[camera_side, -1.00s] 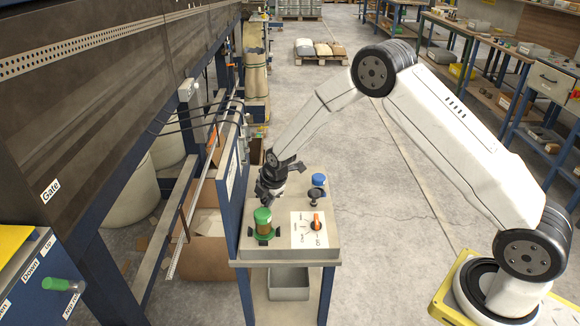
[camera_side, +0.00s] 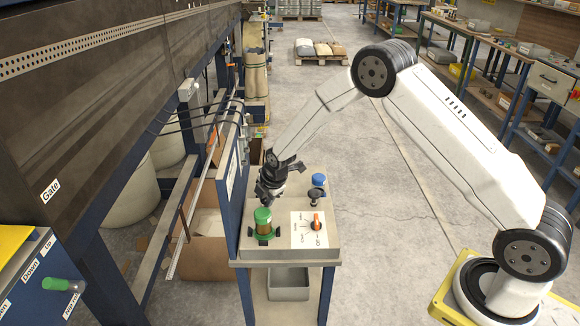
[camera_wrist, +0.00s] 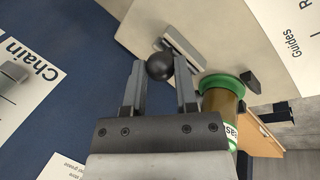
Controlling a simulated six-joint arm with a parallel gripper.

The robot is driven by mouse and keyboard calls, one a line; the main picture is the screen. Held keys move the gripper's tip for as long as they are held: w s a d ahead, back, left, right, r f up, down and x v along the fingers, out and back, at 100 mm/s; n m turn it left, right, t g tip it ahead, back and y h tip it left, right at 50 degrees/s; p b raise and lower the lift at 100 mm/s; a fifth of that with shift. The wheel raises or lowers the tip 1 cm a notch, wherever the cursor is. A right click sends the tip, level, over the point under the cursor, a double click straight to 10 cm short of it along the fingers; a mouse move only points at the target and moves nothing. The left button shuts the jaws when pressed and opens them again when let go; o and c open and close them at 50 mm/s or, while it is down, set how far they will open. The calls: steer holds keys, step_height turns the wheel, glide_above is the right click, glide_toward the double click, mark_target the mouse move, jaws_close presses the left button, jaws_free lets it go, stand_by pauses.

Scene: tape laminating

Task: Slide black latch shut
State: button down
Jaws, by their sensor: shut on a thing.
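In the wrist view, the black latch shows as a round black knob (camera_wrist: 160,66) beside a short grey bar (camera_wrist: 183,48) on the pale panel top. My gripper (camera_wrist: 160,78) has its two fingertips on either side of the knob and is shut on it. In the side view, my gripper (camera_side: 268,196) is low over the back left of the small control table (camera_side: 290,255), behind the green-capped cylinder. The knob is hidden behind my gripper there. How far the latch has slid cannot be told.
The green-capped cylinder (camera_side: 263,222) stands close in front of my gripper, also in the wrist view (camera_wrist: 222,100). A black knob (camera_side: 314,196), blue button (camera_side: 319,180) and orange-handled dial (camera_side: 317,222) are to the right. A blue upright panel (camera_side: 232,190) borders the left.

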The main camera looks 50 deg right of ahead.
stand_by(0.3)
steer(key=shift+s+a, duration=0.9)
steer(key=shift+a, duration=0.05)
steer(key=shift+c, duration=1.8)
jaws_free()
steer(key=v, duration=0.8)
steer(key=shift+f, duration=0.1)
